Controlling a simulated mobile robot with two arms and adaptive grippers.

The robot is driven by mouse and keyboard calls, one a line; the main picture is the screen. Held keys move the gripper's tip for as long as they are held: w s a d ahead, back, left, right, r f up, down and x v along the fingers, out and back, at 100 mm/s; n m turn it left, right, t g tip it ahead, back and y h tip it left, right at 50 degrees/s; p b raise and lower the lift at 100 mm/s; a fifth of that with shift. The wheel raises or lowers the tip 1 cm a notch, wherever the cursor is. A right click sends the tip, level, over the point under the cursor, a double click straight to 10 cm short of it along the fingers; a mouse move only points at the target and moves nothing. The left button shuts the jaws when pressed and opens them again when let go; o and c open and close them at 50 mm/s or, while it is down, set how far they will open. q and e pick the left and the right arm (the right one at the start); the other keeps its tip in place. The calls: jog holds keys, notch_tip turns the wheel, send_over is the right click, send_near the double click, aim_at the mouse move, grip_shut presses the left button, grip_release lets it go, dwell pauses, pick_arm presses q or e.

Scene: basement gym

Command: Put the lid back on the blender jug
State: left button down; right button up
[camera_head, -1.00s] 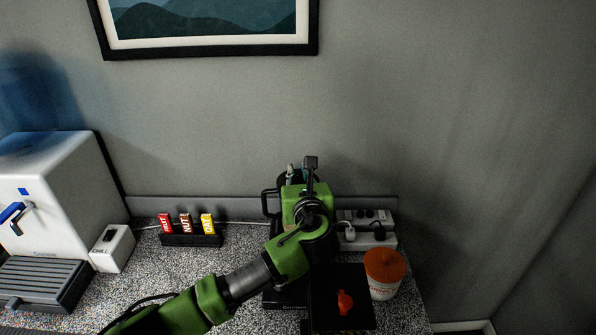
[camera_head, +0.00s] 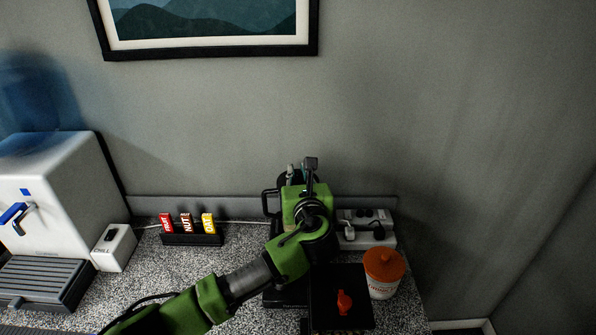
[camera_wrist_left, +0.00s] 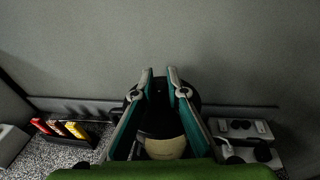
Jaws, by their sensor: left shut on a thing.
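My left gripper (camera_head: 297,176) is over the blender at the back of the counter, by the wall. In the left wrist view its two teal fingers (camera_wrist_left: 160,78) are closed on a dark piece between them, which looks like the lid (camera_wrist_left: 159,112). A dark round edge shows behind the fingers. The blender jug (camera_head: 268,203) is mostly hidden by my wrist; its black handle sticks out on the left. Whether the lid touches the jug rim or is seated cannot be told. My right gripper is not in view.
A power strip (camera_head: 381,236) with plugs and a white tub with an orange lid (camera_head: 384,265) stand right of the blender. A black flat surface with a red item (camera_head: 344,302) is in front. Bars in a rack (camera_head: 192,240) and a white machine (camera_head: 45,190) are left.

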pick_arm(q)
jog(key=shift+f+p, duration=0.15)
jog(key=shift+p, duration=0.15)
dwell(0.8)
jog(key=shift+p, duration=0.4)
dwell(0.4)
jog(key=c, duration=1.9)
grip_release()
jog(key=o, duration=0.4)
jog(key=shift+o, duration=0.2)
